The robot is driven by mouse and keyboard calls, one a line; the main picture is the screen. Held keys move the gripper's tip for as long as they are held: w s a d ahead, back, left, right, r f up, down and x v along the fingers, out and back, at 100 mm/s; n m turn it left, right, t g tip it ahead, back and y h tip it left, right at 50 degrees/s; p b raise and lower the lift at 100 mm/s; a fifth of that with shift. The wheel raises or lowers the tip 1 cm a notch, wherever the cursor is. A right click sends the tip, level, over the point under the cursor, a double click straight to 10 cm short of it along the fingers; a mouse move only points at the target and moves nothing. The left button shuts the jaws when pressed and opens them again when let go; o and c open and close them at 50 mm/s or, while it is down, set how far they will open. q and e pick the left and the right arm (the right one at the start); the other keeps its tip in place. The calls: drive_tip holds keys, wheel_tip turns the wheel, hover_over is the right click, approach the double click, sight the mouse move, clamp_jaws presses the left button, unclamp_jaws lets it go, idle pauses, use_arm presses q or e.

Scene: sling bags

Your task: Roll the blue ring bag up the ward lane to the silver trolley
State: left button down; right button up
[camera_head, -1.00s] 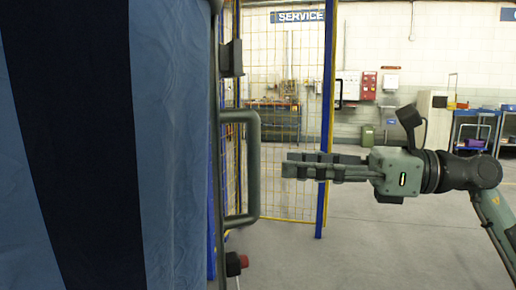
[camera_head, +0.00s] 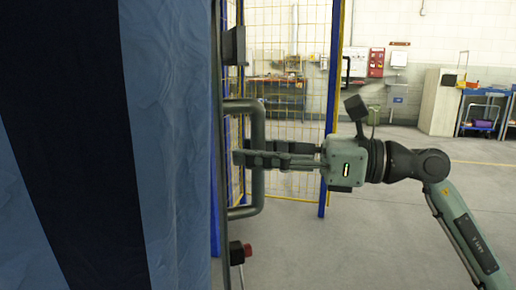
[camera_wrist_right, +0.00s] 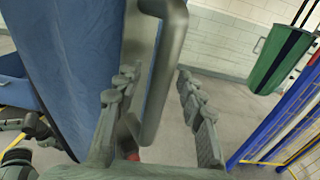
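A large blue bag (camera_head: 165,130) with a broad dark stripe fills the left of the head view; its blue cloth (camera_wrist_right: 75,70) also shows in the right wrist view. A grey upright loop handle (camera_head: 258,180) stands at its right edge, and it also shows in the wrist view (camera_wrist_right: 166,75). My right gripper (camera_head: 240,158) reaches the handle from the right. In the wrist view its fingers (camera_wrist_right: 158,108) are apart, one on each side of the handle bar. Dark arm parts (camera_wrist_right: 25,135) at the wrist view's lower left may be my left arm. I cannot make out a silver trolley.
A yellow mesh fence with a blue post (camera_head: 331,110) stands behind the handle. A red knob (camera_head: 247,250) sits low beside the bag. A green bag (camera_wrist_right: 278,60) hangs in the wrist view. Blue carts (camera_head: 484,115) are far right. Grey floor is open at right.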

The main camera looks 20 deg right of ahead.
clamp_jaws()
idle(0.3)
drive_tip(key=shift+w, duration=0.1)
drive_tip(key=shift+w, duration=1.1)
unclamp_jaws()
drive_tip(key=shift+s, duration=0.1)
drive_tip(key=v, duration=1.2)
